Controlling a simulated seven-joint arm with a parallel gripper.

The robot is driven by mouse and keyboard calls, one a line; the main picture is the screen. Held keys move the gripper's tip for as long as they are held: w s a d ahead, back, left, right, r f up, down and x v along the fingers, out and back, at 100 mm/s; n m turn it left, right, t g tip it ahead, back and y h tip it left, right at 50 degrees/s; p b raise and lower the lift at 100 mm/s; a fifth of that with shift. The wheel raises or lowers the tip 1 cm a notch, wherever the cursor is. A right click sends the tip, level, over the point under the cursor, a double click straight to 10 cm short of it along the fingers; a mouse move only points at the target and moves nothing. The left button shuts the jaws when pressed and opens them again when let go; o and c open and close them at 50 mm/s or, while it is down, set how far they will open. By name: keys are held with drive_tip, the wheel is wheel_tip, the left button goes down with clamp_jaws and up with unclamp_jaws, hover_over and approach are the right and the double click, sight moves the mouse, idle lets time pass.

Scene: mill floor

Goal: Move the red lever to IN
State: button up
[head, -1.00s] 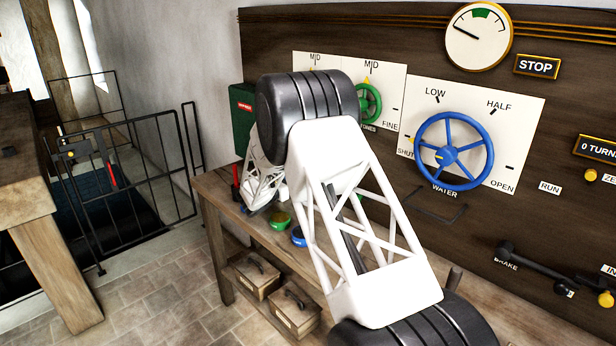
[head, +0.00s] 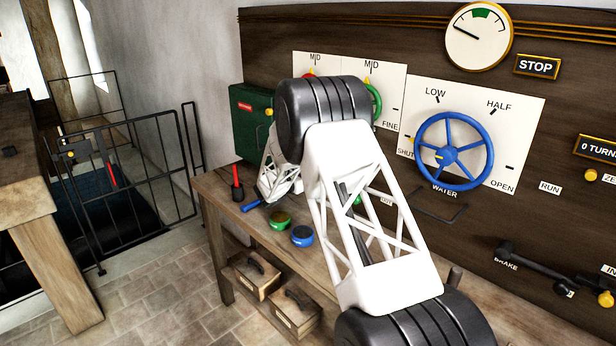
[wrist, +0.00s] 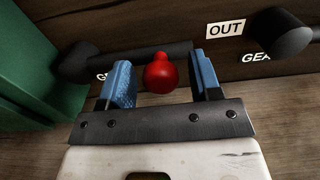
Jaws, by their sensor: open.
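In the wrist view, the red knob (wrist: 160,75) of the lever shows between the two blue fingers of my gripper (wrist: 161,80). The fingers are open, with a gap on each side of the knob. A dark bar (wrist: 140,57) runs sideways behind the knob from a round pivot at the left. The OUT plate (wrist: 226,29) is on the dark panel to the upper right of the knob. No IN plate can be read near it. In the head view, my own arm hides the lever and the gripper.
A green box (wrist: 32,70) stands close at the left in the wrist view. Another dark rounded handle (wrist: 282,35) is at the right.

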drive_tip(key=shift+w+d, duration=0.3)
clamp_jaws()
idle(0.3)
